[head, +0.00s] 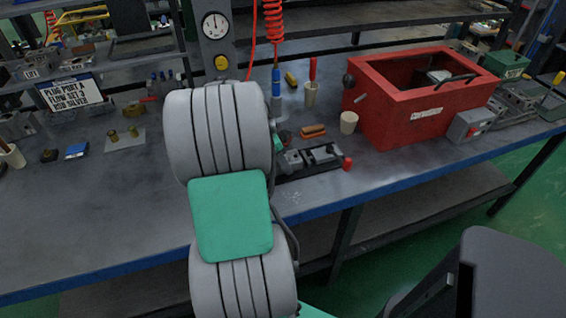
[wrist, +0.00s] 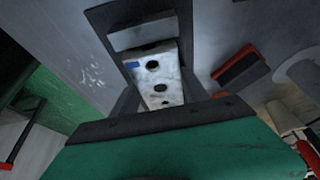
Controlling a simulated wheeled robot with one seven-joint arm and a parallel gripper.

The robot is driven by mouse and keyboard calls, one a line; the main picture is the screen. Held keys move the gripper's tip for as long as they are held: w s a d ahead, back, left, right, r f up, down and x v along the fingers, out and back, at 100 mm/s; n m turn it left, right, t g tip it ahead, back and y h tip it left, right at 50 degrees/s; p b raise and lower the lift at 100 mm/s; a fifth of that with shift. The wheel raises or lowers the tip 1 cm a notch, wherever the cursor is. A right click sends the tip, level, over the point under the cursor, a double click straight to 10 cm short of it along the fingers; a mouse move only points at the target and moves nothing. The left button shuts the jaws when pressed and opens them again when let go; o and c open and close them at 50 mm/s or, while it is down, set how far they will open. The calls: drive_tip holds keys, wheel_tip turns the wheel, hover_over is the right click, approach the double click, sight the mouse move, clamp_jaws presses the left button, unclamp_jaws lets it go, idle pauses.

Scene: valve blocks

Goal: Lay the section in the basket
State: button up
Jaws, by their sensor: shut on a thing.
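A pale metal section (wrist: 158,78) with dark round ports and a blue mark shows in the wrist view. My gripper (wrist: 150,112) is shut on it; the dark gripper body hides its near end. Behind the section lies the dark plate of a fixture (wrist: 188,30); I cannot tell whether they touch. The fixture also shows in the head view (head: 322,158), partly behind my arm, which hides my gripper there. No basket can be clearly made out; a red open-topped washer box (head: 420,118) stands at the right of the bench, its inside only partly visible.
A grey control box (head: 469,127) is at the washer's right. A sign (head: 68,96) stands left. The bench's left front (head: 110,220) is clear.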

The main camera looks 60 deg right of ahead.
clamp_jaws()
drive_tip(key=shift+r, duration=0.15)
